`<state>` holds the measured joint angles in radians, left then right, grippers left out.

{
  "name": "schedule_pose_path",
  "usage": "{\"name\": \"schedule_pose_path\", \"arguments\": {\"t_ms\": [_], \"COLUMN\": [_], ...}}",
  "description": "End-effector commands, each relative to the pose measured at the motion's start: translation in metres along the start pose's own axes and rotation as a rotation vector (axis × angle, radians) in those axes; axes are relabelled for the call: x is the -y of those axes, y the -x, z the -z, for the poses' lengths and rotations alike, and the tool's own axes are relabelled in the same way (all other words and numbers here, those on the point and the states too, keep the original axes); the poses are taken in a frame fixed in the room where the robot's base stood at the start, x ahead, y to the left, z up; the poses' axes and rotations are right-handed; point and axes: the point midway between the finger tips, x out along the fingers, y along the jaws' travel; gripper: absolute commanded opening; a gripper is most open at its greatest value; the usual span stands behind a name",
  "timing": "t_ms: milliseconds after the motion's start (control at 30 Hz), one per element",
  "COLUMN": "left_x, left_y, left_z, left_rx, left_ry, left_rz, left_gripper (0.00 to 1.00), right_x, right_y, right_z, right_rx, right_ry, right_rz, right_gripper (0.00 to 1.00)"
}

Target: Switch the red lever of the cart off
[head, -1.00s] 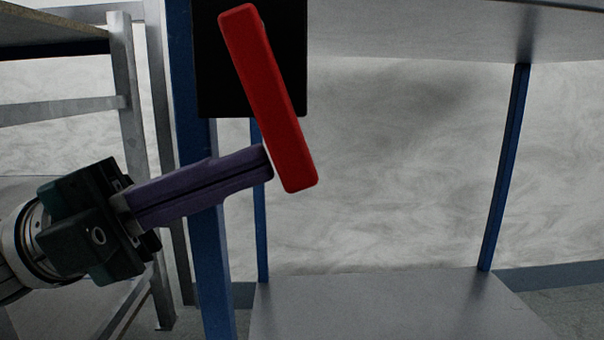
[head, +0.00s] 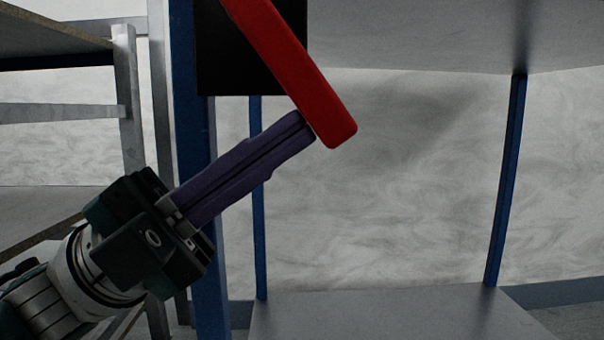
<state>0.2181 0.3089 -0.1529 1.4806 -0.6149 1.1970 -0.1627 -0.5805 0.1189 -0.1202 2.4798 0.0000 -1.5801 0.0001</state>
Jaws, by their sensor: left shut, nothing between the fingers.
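The red lever (head: 297,75) is a long red bar in front of a black box (head: 240,60) on the cart. It slants from upper left to lower right, and its top end is cut off by the frame. The cart has blue posts (head: 196,190) and grey shelves. My left gripper (head: 307,126) comes in from the lower left with its purple fingers shut and nothing between them. The fingertips are at the left side of the lever's lower end and appear to touch it. My right gripper is not in view.
The cart's lower shelf (head: 380,317) is bare, and the space above it is open. A grey metal rack (head: 128,95) with shelves stands at the left, close behind my left arm. A thin blue post (head: 507,180) stands at the right.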

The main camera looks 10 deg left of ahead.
Motion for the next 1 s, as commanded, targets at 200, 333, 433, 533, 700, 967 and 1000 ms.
{"name": "schedule_pose_path", "arguments": {"t_ms": [200,333,433,533,700,967,1000], "left_x": [-0.003,-0.004,-0.005,-0.005,-0.006,-0.006,-0.006], "left_y": [-0.011,-0.015,-0.017,-0.018,-0.018,-0.018,-0.018], "left_z": [0.0,0.0,0.0,0.0,0.0,0.0,0.0], "left_rx": [0.0,-0.001,-0.001,-0.001,0.0,0.0,0.0], "left_ry": [0.0,0.0,-0.001,-0.001,-0.001,-0.001,-0.001], "left_rz": [-0.003,-0.004,-0.004,-0.004,-0.005,-0.005,-0.005], "left_gripper": [0.0,0.0,0.0,0.0,0.0,0.0,0.0], "right_x": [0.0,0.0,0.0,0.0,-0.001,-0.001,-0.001], "right_y": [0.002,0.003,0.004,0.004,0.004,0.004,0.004], "right_z": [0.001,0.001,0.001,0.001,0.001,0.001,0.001], "right_rx": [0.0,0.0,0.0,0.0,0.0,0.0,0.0], "right_ry": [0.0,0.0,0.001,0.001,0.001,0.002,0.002], "right_rz": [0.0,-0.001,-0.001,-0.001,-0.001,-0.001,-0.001], "right_gripper": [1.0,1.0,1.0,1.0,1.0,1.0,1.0]}}
